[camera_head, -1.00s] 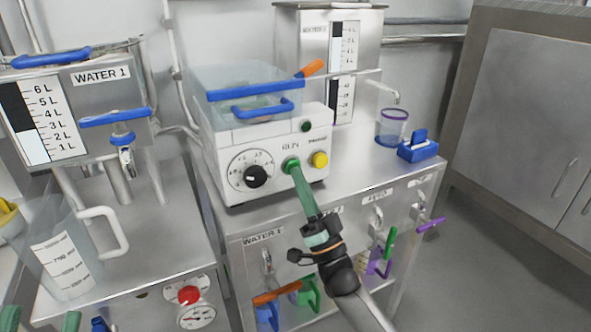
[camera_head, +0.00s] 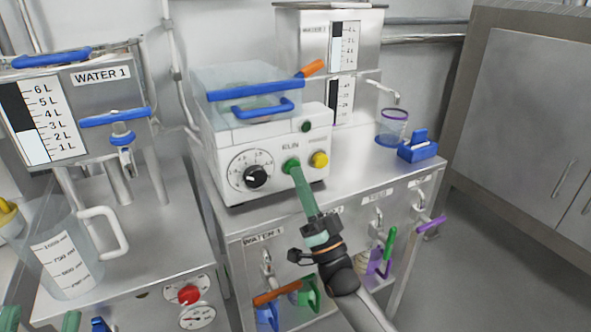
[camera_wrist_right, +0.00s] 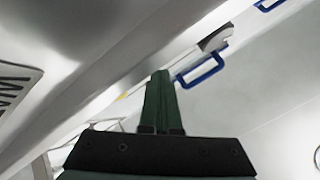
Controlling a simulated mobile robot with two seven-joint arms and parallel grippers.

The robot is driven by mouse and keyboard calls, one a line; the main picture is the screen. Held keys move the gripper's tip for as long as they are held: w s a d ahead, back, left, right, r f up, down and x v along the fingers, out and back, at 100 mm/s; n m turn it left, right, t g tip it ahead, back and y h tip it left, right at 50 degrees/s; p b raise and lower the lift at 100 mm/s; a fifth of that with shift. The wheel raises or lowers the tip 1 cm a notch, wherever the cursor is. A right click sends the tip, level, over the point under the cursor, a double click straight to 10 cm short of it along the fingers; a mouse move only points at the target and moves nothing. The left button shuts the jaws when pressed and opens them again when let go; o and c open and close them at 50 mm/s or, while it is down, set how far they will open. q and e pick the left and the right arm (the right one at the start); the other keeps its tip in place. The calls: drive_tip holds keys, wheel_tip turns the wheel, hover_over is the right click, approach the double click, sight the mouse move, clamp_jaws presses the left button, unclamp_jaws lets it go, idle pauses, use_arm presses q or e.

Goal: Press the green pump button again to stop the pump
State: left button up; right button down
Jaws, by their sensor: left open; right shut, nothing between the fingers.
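The green pump button (camera_head: 290,164) is under the word RUN on the front of the white pump box (camera_head: 226,152). My right gripper (camera_head: 296,173) is shut and empty, and its green fingertips are at the button, covering part of it. I cannot tell whether they touch it or whether it is pressed in. In the right wrist view the shut fingers (camera_wrist_right: 162,78) point up with nothing between them. My left gripper (camera_head: 40,320) is open at the bottom left edge, with only its green fingertips showing.
A black dial (camera_head: 255,176) and a yellow button (camera_head: 319,159) flank the green button. A dark green round lamp (camera_head: 305,126) is above. A clear jug (camera_head: 66,262) stands at left. A blue holder (camera_head: 418,150) and a purple-rimmed beaker (camera_head: 391,128) stand at right.

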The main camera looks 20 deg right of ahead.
drive_tip(key=shift+w, duration=0.3)
drive_tip(key=shift+w+r, duration=0.1)
idle(0.4)
idle(0.4)
drive_tip(key=shift+s+p, duration=0.35)
drive_tip(key=shift+s, duration=0.1)
drive_tip(key=s+p, duration=0.2)
drive_tip(key=s, duration=0.3)
drive_tip(key=shift+s+p, duration=0.2)
drive_tip(key=shift+p, duration=0.1)
